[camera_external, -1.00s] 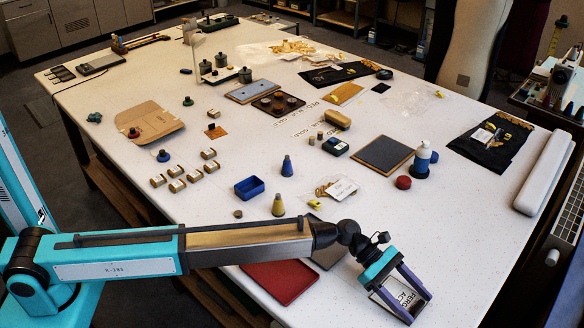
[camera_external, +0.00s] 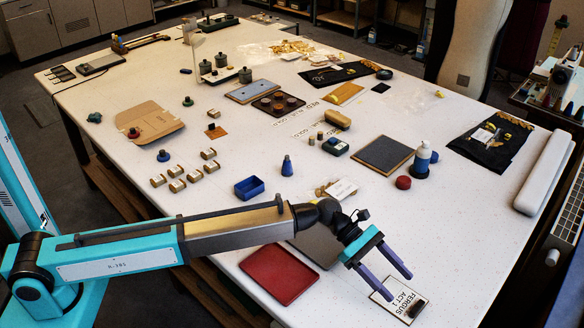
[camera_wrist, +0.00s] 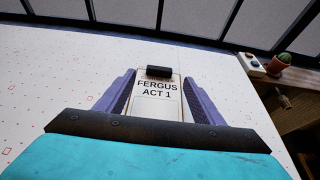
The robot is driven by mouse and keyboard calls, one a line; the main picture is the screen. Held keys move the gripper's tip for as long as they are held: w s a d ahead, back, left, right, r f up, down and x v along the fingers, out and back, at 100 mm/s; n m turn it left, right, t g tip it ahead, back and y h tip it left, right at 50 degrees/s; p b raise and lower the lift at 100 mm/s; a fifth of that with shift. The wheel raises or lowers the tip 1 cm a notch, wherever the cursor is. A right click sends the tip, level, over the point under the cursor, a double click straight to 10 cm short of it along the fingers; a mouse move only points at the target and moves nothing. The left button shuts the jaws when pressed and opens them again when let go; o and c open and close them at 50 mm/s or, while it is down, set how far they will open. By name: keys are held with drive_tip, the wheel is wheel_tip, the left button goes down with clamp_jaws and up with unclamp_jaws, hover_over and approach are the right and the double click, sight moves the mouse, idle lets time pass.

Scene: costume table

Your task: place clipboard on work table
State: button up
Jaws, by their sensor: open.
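The clipboard (camera_external: 398,299) is a small board with a white sheet reading "FERGUS ACT 1" and a dark clip. It lies flat on the white work table (camera_external: 455,235) near the front right edge. It also shows in the wrist view (camera_wrist: 156,100), between my two purple fingers. My gripper (camera_external: 385,278) is open, with its fingers apart, just behind and above the clipboard in the external view. I see a gap between the fingers and the board there. The clipboard's lower end is hidden by my gripper's body in the wrist view.
A red tray (camera_external: 282,275) and a dark grey panel (camera_external: 320,245) lie left of my gripper. A blue bin (camera_external: 249,188), a red ball-like item (camera_external: 403,182) and a white long bar (camera_external: 544,172) stand farther off. Table around the clipboard is clear to the right.

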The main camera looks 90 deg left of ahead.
drive_tip(key=shift+b+v, duration=0.35)
drive_tip(key=shift+v, duration=1.95)
drive_tip(key=shift+d, duration=0.1)
